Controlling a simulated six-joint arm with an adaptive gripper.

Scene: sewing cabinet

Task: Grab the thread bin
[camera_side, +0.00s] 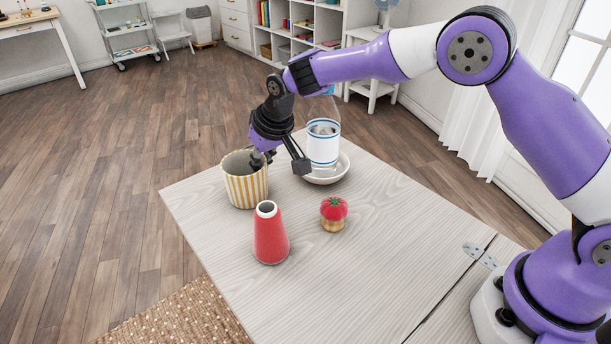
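The thread bin appears to be the round bin with yellow and white stripes (247,188), upright near the table's far left edge. Its open top shows a grey inside, and no contents can be made out. My gripper (281,166) is at the bin's upper right side with its fingers spread apart. One finger overlaps the bin's opening and the other is to the right, outside the bin. I cannot tell whether either finger touches the rim. Nothing is seen held.
A red cone (270,236) stands in front of the bin. A tomato pincushion (333,209) on a gold base is to its right. The table's (370,262) front right is clear.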

